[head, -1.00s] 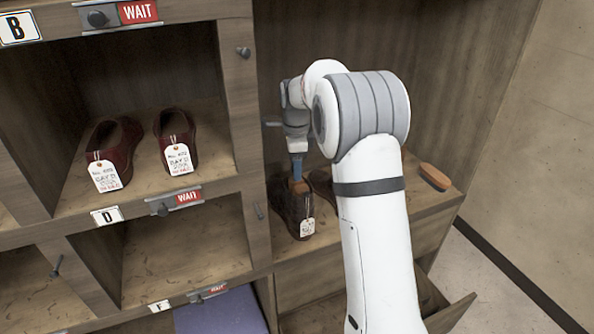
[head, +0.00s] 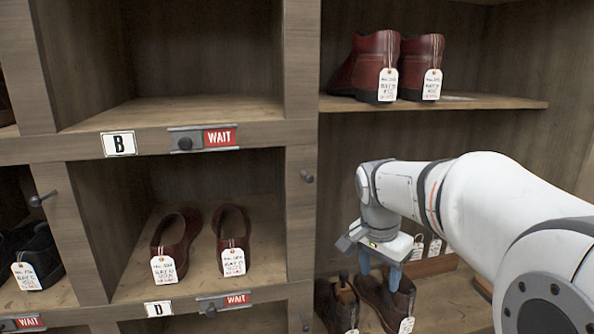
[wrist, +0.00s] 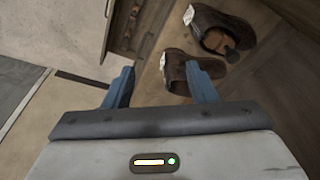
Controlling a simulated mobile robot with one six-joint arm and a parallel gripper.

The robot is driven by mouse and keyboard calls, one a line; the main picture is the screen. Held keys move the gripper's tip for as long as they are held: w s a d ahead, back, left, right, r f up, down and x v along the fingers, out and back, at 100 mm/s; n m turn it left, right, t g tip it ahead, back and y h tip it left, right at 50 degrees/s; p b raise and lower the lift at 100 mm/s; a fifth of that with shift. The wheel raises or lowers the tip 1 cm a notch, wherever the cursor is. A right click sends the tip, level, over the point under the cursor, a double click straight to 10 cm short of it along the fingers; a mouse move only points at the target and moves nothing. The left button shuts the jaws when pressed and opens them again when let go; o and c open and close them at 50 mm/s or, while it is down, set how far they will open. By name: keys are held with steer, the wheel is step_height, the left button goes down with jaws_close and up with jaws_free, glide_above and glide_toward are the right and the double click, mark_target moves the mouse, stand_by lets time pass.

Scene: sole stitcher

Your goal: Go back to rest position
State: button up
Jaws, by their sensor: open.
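My gripper (head: 381,272) is open, its two blue fingers pointing down just above or in front of a pair of dark brown shoes on the right-hand shelf. The left shoe (head: 330,312) has a brown insert with a dark knob standing in its opening. The right shoe (head: 372,292) is partly behind the fingers. Both carry white tags. In the wrist view the fingers of my gripper (wrist: 161,88) are apart with nothing between them. One shoe (wrist: 208,18) there holds the brown insert, and the other (wrist: 177,70) lies close to the right finger.
Dark red shoes (head: 174,240) sit in the cubby above label D (head: 157,309). Dark red boots (head: 377,62) stand on the upper shelf (head: 450,103), above my arm. The cubby above label B (head: 119,144) is empty. Black shoes (head: 38,250) are at far left. Pegs (head: 307,176) stick out from the uprights.

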steer(key=s+a+f+n+b, duration=0.1)
steer(key=s+f+n, duration=0.4)
steer(key=s, duration=0.3)
steer(key=s+a+f+n+t+y+b, duration=0.1)
steer(key=s+f+n+b, duration=0.1)
steer(key=s+f+n, duration=0.3)
steer(key=s+f, duration=0.1)
steer(key=s, duration=0.3)
steer(key=shift+s, duration=0.2)
